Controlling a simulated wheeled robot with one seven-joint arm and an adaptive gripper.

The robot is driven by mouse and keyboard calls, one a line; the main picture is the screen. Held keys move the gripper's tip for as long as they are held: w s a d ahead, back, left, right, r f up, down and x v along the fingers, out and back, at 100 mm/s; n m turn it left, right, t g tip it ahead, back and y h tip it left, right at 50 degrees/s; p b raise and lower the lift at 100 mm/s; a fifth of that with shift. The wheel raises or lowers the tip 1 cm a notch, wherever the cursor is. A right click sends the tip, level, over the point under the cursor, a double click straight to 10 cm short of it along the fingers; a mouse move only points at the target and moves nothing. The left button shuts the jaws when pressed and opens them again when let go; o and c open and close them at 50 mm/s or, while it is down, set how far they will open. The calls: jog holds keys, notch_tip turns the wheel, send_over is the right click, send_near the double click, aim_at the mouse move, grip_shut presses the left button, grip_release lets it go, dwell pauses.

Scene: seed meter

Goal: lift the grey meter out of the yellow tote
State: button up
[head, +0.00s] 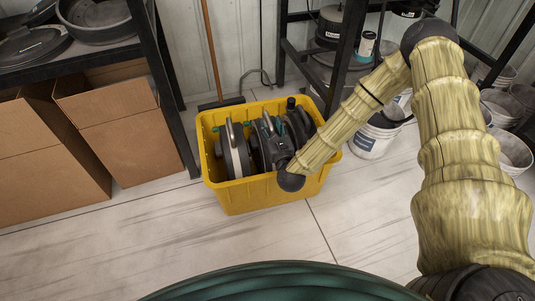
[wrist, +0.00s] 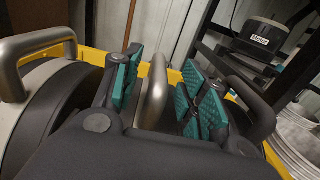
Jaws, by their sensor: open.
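The yellow tote (head: 262,196) stands on the floor and holds several round meters on edge, side by side. The left meter (head: 233,158) has a pale grey face and a metallic grey handle, also at the left of the wrist view (wrist: 38,45). A middle meter's grey handle (wrist: 156,90) stands upright between the teal-padded fingers of my gripper (wrist: 164,92). My gripper (head: 267,128) is open, reaching down into the tote, with a finger on each side of that handle. The middle meter's body is mostly hidden by my gripper. I cannot tell whether finger pads touch the handle.
A meter with a black handle (wrist: 255,105) is close at the right of my gripper. Cardboard boxes (head: 125,135) stand left under a black shelf, with a broom (head: 212,50) behind. A white bucket (head: 372,138) stands right of the tote. The floor in front is clear.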

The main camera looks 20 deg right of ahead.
aim_at(266, 114)
jog(key=shift+w+f+b, duration=0.1)
jog(key=shift+w+b, duration=1.05)
jog(key=shift+w, duration=1.2)
jog(key=shift+c, duration=0.4)
grip_shut()
jog(key=shift+w+r, duration=0.1)
jog(key=shift+r, duration=0.1)
